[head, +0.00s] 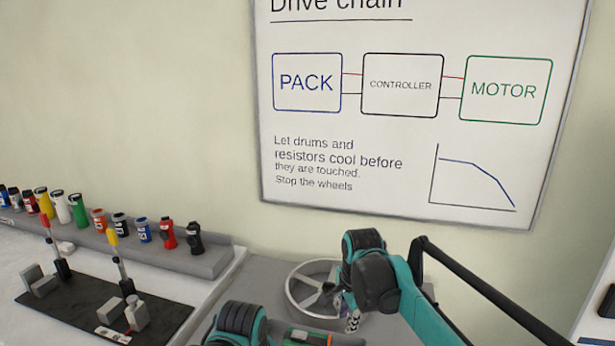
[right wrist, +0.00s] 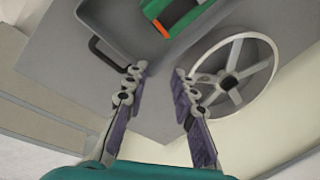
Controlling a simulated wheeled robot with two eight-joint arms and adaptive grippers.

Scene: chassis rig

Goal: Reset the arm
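My right gripper (head: 352,322) hangs at the lower middle of the head view, beside the right edge of a grey spoked wheel (head: 292,284). In the right wrist view, the right gripper (right wrist: 160,73) has its two fingers well apart, with nothing between them. The wheel also shows there, just right of the fingers (right wrist: 272,70). I cannot tell whether the right finger touches it. My left gripper is not in view. A teal and black arm part of mine shows at the bottom of the head view.
A green and orange device (head: 308,338) lies in a grey tray (right wrist: 108,38) with a black handle. At left, a black board (head: 75,318) carries two upright levers with red and yellow tops. Several coloured canisters stand on a grey rack (head: 210,262). A whiteboard (head: 350,215) hangs behind.

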